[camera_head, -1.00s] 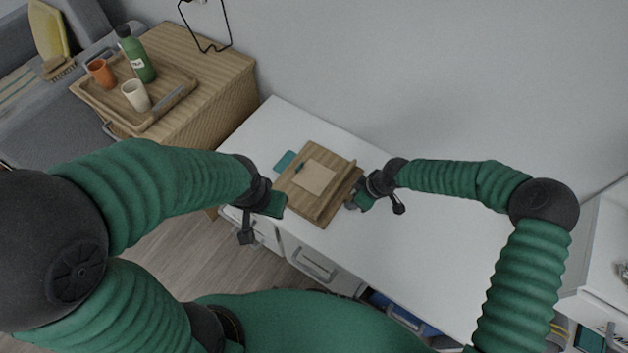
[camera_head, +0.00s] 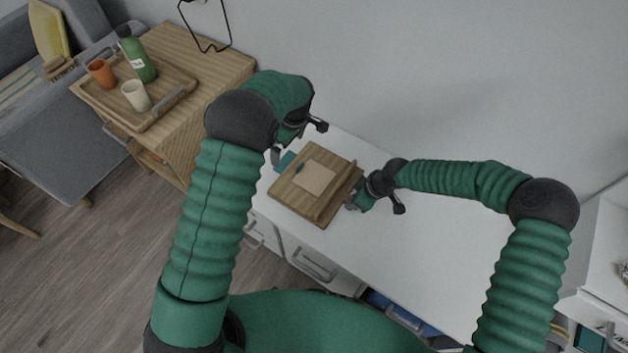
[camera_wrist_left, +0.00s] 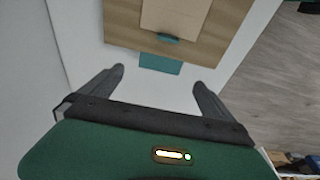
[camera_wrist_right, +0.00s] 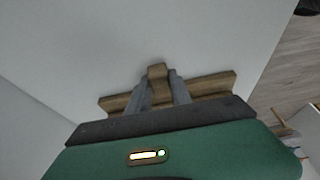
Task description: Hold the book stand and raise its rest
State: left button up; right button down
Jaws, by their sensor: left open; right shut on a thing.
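The wooden book stand (camera_head: 294,195) lies on the white desk, with a lighter tan panel (camera_head: 314,177) on its face and a ledge along its right side. A small teal piece (camera_head: 287,160) shows at its far left edge; it also shows in the left wrist view (camera_wrist_left: 160,64). My right gripper (camera_head: 354,203) is shut on a wooden part at the stand's right side, seen between the fingers in the right wrist view (camera_wrist_right: 158,73). My left gripper (camera_head: 279,152) is open and empty; in the left wrist view its fingers (camera_wrist_left: 158,80) point at the teal piece without touching it.
A wooden side table (camera_head: 215,72) at the upper left bears a tray (camera_head: 162,112) with a green bottle (camera_head: 140,62), an orange cup (camera_head: 102,72) and a cream cup (camera_head: 135,95). The white desk (camera_head: 440,247) is clear right of the stand. A wall rises behind.

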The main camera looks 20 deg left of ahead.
aim_at(285, 161)
pick_arm(q)
jog(key=x, duration=0.9)
jog(key=shift+f, duration=0.1)
jog(key=c, duration=1.3)
jog(key=shift+o, duration=0.2)
